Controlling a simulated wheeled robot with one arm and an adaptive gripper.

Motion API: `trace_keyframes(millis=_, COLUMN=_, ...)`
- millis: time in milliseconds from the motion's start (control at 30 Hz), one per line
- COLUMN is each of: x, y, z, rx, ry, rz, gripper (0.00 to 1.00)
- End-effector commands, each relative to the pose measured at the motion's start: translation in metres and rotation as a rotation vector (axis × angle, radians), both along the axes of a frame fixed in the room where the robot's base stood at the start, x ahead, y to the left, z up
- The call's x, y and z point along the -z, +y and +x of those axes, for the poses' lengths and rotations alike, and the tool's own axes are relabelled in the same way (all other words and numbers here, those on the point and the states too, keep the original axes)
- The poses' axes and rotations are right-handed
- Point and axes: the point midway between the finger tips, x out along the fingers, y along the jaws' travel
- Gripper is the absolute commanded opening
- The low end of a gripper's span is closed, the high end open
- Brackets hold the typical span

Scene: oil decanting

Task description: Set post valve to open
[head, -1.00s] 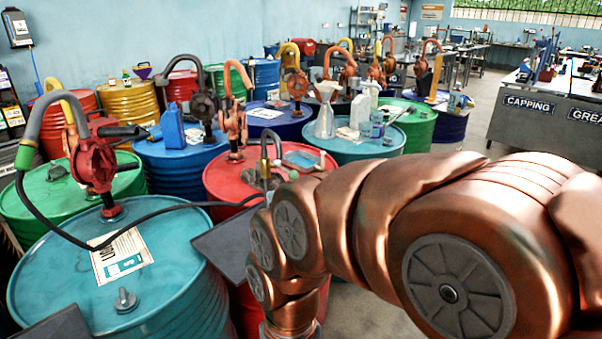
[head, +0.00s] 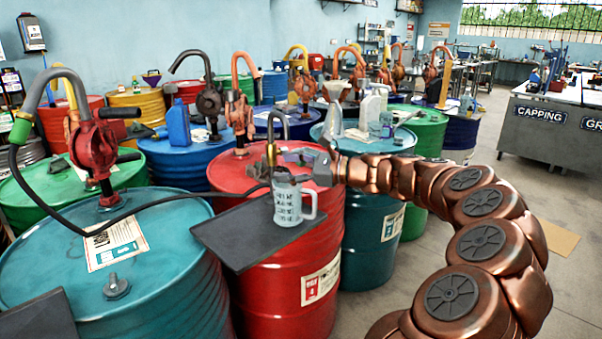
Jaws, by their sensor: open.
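A thin grey hooked spout with a brass-coloured body (head: 271,153) stands behind the tray, in front of the red drum's top; it looks like the post valve. Its handle cannot be made out. My gripper (head: 288,156) is just right of it, open, with its fingers pointing left toward the brass part. I cannot tell whether they touch it. A white mug with dark lettering (head: 288,206) stands upright on a dark tray (head: 240,240), below and in front of my gripper.
A red drum (head: 320,235) stands below my gripper. A teal drum with a red hand pump (head: 92,150) and a black hose (head: 160,208) is at the left. Several drums with pumps stand behind.

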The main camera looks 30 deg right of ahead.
Motion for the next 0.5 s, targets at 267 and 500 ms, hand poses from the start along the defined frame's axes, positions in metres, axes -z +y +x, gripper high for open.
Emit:
trace_keyframes(millis=267, x=0.030, y=-0.109, z=0.000, rx=0.220, ry=0.025, rz=0.221, gripper=0.59)
trace_keyframes(millis=500, x=0.030, y=-0.105, z=0.020, rx=0.229, ry=0.027, rz=0.233, gripper=0.59)
